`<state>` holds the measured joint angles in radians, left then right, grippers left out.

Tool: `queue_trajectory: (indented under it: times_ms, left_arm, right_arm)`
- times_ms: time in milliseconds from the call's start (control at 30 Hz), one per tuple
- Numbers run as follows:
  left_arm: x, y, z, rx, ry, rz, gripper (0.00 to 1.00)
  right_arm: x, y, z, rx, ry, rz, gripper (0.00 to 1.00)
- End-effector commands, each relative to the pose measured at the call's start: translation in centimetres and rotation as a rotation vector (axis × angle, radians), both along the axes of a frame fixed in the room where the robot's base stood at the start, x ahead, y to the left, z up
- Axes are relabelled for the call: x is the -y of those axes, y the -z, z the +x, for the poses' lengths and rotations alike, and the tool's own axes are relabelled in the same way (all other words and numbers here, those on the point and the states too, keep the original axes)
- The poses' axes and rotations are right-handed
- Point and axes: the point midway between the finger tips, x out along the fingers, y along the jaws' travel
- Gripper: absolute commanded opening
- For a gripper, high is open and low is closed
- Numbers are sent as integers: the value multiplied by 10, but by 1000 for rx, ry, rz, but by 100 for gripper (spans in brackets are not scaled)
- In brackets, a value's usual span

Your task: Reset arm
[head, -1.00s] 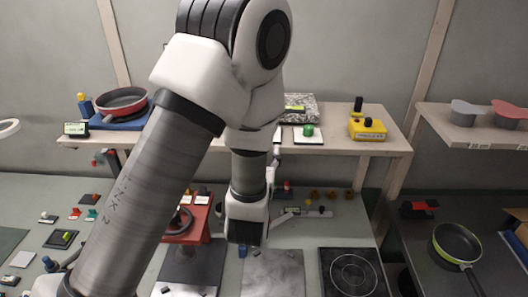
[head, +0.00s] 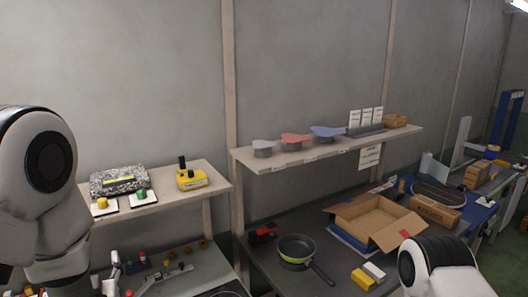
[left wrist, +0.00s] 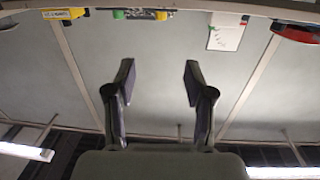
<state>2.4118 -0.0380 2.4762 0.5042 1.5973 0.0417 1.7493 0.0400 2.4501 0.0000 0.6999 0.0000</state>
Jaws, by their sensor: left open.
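My left gripper (left wrist: 158,84) is open in the left wrist view, with its two dark fingers apart and nothing between them. Beyond the fingers is bare grey wall. In the head view my left arm's white and dark joint stands at the left edge, and I cannot make out its fingers there. A white joint of my right arm shows at the bottom right, and my right gripper is out of the picture.
A yellow control box (head: 192,179) stands on the left shelf. Below are a dark pan (head: 297,250) and an open cardboard box (head: 345,213). The wrist view shows a red pan (left wrist: 296,33) near the top edge.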

Motion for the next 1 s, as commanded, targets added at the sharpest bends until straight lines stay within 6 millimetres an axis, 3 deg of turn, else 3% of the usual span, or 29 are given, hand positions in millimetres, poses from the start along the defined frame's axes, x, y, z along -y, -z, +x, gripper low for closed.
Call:
queue_trajectory:
  times_ms: [367, 567, 667, 800, 1000]
  left_arm:
    - [14, 94, -11, -277, 71, -85, 54]
    - [28, 172, -38, -526, 129, -157, 54]
    - [38, 220, -65, -691, 167, -204, 54]
    - [56, 289, -124, -970, 226, -281, 54]
    - [76, 351, -215, -1317, 300, -372, 54]
  right_arm:
    - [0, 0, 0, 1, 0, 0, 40]
    - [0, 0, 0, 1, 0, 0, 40]
    - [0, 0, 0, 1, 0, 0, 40]
    - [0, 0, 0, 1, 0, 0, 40]
    - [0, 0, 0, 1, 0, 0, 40]
